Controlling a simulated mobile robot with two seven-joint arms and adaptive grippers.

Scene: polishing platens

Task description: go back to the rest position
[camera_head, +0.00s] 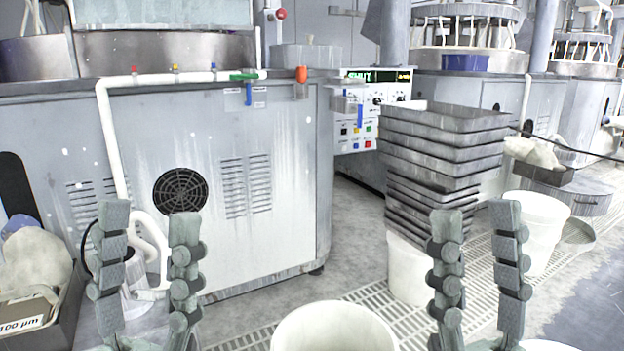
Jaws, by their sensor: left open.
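My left gripper (148,232) stands upright at the lower left, its two grey-green fingers wide apart with nothing between them. My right gripper (475,235) stands upright at the lower right, its two fingers also apart and empty. Neither gripper appears to hold anything. My arms behind the grippers are mostly cut off by the bottom edge of the view.
A grey machine cabinet (245,150) fills the left. A stack of grey trays (445,150) rests on a white bucket (408,270). Another white bucket (335,330) is at bottom centre, one (541,225) at right. A box labelled 100 µm (25,325) sits lower left.

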